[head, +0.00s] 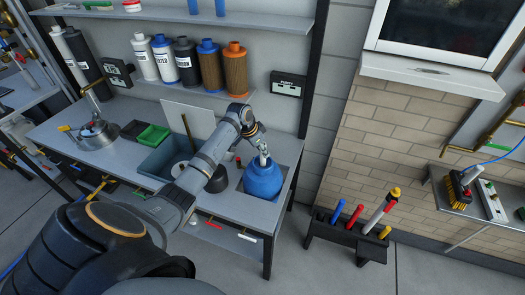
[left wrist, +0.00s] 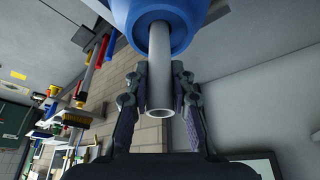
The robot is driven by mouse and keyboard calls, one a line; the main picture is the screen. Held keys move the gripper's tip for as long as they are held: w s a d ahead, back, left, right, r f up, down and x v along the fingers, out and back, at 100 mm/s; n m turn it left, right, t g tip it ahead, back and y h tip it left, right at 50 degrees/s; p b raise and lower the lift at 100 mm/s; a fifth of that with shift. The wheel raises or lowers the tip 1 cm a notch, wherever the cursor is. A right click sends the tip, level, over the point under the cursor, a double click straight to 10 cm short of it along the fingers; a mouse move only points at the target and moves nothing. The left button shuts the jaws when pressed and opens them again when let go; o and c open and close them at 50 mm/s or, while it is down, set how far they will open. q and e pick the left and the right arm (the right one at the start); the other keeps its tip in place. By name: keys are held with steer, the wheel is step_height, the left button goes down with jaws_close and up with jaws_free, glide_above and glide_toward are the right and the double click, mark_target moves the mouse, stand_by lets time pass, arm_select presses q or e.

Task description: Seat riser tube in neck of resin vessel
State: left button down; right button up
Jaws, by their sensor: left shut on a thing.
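The blue resin vessel (head: 263,180) stands upright at the right end of the workbench. It also shows at the top of the left wrist view (left wrist: 190,22). The pale grey riser tube (head: 264,159) is a hollow pipe, seen with its open near end toward the camera in the left wrist view (left wrist: 160,85). My left gripper (head: 259,140) is above the vessel, with its fingers shut on the tube from both sides (left wrist: 159,70). The tube's far end meets the vessel's top at the neck. I cannot tell how deep it sits. My right gripper is not in view.
A grey-blue bin (head: 158,163) and a green tray (head: 152,136) are on the bench (head: 90,160), left of my arm. Several filter cartridges (head: 236,68) stand on the shelf behind. A black floor rack (head: 340,237) with colored tools is right of the bench.

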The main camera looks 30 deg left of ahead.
arm_select(q)
steer(key=shift+f, duration=0.6)
steer(key=shift+f, duration=0.55)
steer(key=c, duration=1.2)
jaws_free()
steer(key=shift+o, duration=0.2)
steer(key=b+v, duration=0.1)
steer(key=v, duration=1.2)
steer(key=shift+r+b, duration=0.2)
steer(key=shift+b, duration=0.2)
